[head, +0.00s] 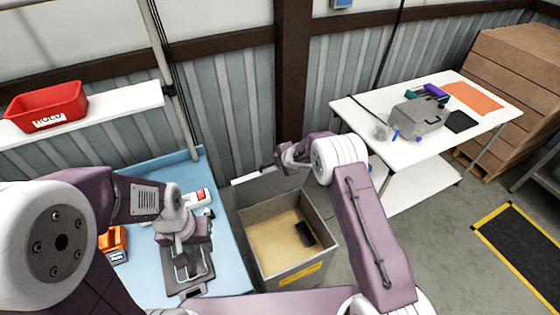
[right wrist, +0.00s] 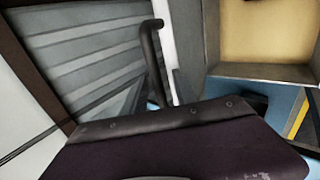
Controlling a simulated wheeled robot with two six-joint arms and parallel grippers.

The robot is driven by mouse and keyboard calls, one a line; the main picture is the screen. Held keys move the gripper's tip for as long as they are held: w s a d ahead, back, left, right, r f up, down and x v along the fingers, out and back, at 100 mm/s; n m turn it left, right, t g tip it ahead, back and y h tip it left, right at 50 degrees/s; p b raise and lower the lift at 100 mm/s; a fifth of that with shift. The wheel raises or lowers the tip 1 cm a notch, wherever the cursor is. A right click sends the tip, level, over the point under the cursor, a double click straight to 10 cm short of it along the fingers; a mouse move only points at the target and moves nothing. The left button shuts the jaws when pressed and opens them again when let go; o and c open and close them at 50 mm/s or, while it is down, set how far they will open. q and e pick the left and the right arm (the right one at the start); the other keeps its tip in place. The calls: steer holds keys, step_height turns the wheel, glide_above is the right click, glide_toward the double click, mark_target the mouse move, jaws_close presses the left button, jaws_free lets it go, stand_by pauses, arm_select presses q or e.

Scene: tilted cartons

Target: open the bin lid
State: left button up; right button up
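The bin (head: 326,224) is a grey open-topped box with a tan inside, and a dark item (head: 305,234) lies in it. Its grey lid (head: 268,187) stands raised along the back edge, with a pale strip on its top edge. My right gripper (head: 282,163) is at the top of the raised lid; its fingertips are too small and hidden to read. The right wrist view shows a dark bent bar (right wrist: 152,60) near the gripper body and the bin's tan inside (right wrist: 265,30) at upper right. My left gripper (head: 190,268) hangs over the blue table, fingers apart, seemingly empty.
The blue table (head: 225,245) left of the bin holds a red-and-white device (head: 197,196) and an orange item (head: 113,244). A red tray (head: 47,105) sits on a white shelf. A white table (head: 470,105) with a grey case (head: 418,116) stands at right. Floor right of the bin is clear.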

steer(key=shift+r, duration=0.15)
steer(key=b+v, duration=0.2)
steer(key=v, duration=0.6)
steer(key=shift+s+r, duration=0.25)
steer(key=shift+s, duration=0.05)
steer(key=shift+d, duration=0.1)
